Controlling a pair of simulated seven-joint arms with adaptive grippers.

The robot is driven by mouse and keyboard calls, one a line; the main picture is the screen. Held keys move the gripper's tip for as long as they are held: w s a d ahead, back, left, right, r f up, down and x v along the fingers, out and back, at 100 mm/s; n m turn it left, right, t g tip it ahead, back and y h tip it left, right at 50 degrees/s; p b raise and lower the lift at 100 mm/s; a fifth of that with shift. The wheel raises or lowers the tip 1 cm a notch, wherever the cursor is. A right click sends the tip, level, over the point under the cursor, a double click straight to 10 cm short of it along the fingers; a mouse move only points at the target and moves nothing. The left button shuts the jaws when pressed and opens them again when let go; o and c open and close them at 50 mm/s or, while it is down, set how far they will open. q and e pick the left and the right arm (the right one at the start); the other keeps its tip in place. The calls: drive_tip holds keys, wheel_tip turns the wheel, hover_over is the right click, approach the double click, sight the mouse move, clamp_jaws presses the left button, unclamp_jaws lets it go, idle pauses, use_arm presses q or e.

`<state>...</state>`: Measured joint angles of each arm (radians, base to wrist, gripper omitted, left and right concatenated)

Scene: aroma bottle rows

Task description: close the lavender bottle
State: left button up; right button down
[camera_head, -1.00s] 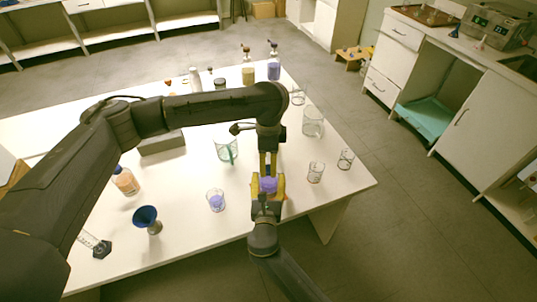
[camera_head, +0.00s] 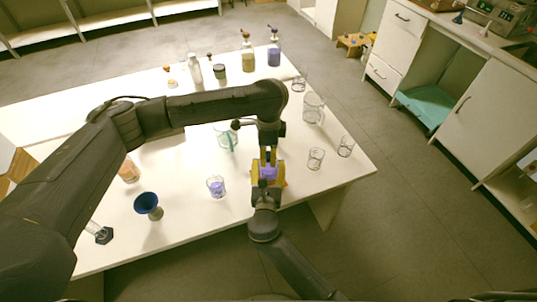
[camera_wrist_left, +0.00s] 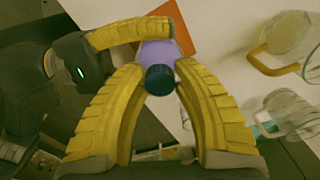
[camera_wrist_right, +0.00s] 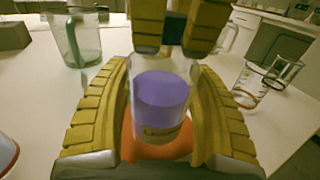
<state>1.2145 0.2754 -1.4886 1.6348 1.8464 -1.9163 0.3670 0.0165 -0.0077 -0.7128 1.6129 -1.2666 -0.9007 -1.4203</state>
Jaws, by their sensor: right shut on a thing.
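The lavender bottle (camera_wrist_right: 160,95) is clear glass with purple liquid and a label, and stands upright. My right gripper (camera_wrist_right: 160,120) is shut around its sides; in the head view the bottle (camera_head: 268,173) is mostly hidden by the fingers. A dark round cap (camera_wrist_left: 160,79) is over the bottle's mouth. My left gripper (camera_wrist_left: 160,72) points down from above, its yellow fingers on either side of the cap. Whether the fingers press on the cap, and whether it is fully seated, I cannot tell. An orange patch (camera_wrist_right: 130,145) shows under the bottle.
A beaker with purple liquid (camera_head: 216,187) and a blue funnel (camera_head: 147,204) stand to the left. Empty glass beakers (camera_head: 316,158) stand to the right. Several bottles, including a yellow one (camera_head: 248,60), line the back. The table's front edge is close to my right gripper.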

use_arm(q)
clamp_jaws()
idle(0.3)
drive_tip(key=shift+o, duration=1.7)
unclamp_jaws()
wheel_tip(320, 180, up, 12)
